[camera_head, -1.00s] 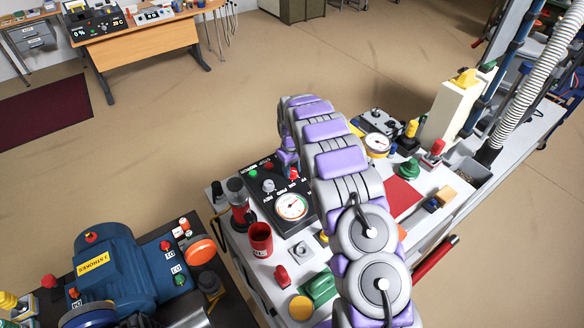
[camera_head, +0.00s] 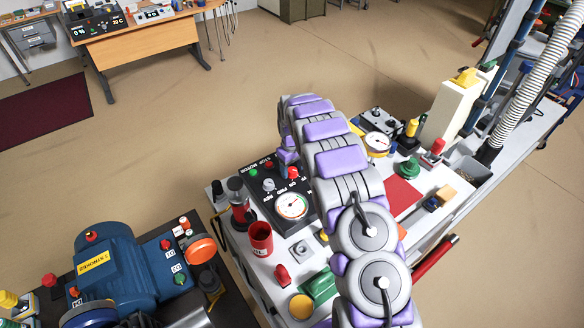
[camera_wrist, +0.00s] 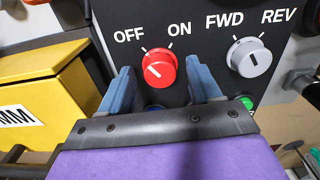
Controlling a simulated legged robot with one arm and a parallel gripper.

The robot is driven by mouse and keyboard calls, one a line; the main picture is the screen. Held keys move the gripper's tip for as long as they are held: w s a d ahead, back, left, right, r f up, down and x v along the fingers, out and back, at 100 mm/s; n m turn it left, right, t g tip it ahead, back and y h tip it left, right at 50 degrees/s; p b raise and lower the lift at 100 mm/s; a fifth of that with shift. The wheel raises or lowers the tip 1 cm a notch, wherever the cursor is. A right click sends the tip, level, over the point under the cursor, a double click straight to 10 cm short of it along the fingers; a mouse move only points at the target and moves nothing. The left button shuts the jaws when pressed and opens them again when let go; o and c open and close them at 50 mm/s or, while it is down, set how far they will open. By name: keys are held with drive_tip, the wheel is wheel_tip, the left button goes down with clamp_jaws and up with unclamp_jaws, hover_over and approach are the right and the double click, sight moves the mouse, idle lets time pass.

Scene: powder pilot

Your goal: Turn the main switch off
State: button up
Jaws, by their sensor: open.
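The main switch is a red round knob (camera_wrist: 158,70) below the OFF and ON labels on a black panel (camera_wrist: 120,12). Its white line slants from upper left to lower right, appearing to point toward the OFF side. My gripper (camera_wrist: 160,66) is open, one blue finger on each side of the knob in the picture, with gaps to both. The fingers look clear of the knob. In the head view the red knob (camera_head: 292,172) shows on the black control box, just below my gripper (camera_head: 287,158), which is partly hidden by my arm.
A grey FWD/REV knob (camera_wrist: 248,57) sits right of the red one, with a green button (camera_wrist: 246,102) below it. A yellow box (camera_wrist: 45,90) stands at the left. In the head view, a gauge (camera_head: 291,206) and a red cup (camera_head: 260,240) are close by.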

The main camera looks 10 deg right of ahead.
sight(292, 170)
wheel_tip(292, 170, up, 17)
drive_tip(key=p, duration=0.1)
idle(0.4)
drive_tip(key=shift+r, duration=0.1)
drive_tip(key=s+r+m+b, duration=0.1)
drive_tip(key=s+r, duration=0.2)
drive_tip(key=s, duration=0.5)
drive_tip(key=s+r+m+g+b, duration=0.1)
drive_tip(key=s+r, duration=0.2)
drive_tip(key=s, duration=0.6)
drive_tip(key=s+r+m+b, duration=0.1)
drive_tip(key=s+r, duration=0.3)
drive_tip(key=s, duration=0.4)
drive_tip(key=s+f+m, duration=0.1)
drive_tip(key=s+f, duration=0.1)
drive_tip(key=s, duration=1.1)
drive_tip(key=s+a+f+m+b, duration=0.1)
drive_tip(key=s+f, duration=0.2)
drive_tip(key=s, duration=1)
drive_tip(key=shift+s+a+f+g+b, duration=0.2)
drive_tip(key=shift+s+g+b, duration=0.1)
drive_tip(key=shift+s+g, duration=0.1)
